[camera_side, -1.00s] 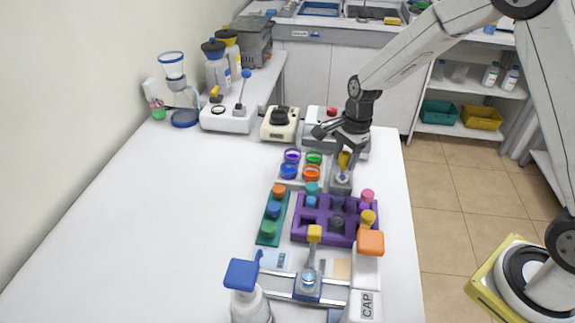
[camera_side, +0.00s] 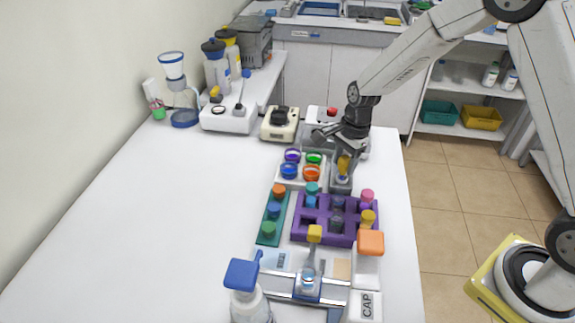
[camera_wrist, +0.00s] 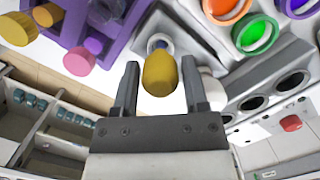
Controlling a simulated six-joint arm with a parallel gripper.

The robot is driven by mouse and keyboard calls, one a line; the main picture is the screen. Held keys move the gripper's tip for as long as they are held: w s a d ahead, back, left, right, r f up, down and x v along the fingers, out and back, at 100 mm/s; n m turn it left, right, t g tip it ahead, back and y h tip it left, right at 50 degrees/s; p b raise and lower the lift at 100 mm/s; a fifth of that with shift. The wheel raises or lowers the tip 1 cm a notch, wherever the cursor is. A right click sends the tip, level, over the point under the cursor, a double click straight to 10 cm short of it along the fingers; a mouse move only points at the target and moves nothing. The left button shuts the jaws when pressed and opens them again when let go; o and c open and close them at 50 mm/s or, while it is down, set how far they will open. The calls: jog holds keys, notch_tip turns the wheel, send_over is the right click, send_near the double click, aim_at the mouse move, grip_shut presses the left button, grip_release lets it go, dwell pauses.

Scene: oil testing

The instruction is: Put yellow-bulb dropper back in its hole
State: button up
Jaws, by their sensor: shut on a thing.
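The yellow-bulb dropper (camera_side: 344,164) is upright between the fingers of my gripper (camera_side: 343,154), over the grey holder block (camera_side: 342,184) in the side view. In the wrist view the yellow bulb (camera_wrist: 160,74) sits between the two fingertips of my gripper (camera_wrist: 160,80). My gripper is shut on the bulb. The dropper's lower end points at a round opening in the grey block, just beyond the bulb in the wrist view. The bulb hides most of the stem, so I cannot tell how deep the tip is in the hole.
A tray with colored cups (camera_side: 288,183) stands left of the grey block. A purple rack (camera_side: 300,231) with several capped vials is in front of it. A cream device (camera_side: 280,123) stands behind. The table's left side is clear.

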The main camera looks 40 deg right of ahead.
jog(key=shift+f, duration=0.65)
dwell(0.4)
dwell(0.6)
jog(key=o, duration=0.8)
jog(key=shift+r, duration=0.15)
jog(key=shift+d+r, duration=0.2)
jog(key=shift+r, duration=1.05)
jog(key=shift+d+r, duration=0.2)
jog(key=shift+r, duration=1.05)
jog(key=shift+d+r, duration=0.2)
jog(key=shift+r, duration=1.05)
jog(key=shift+s, duration=0.1)
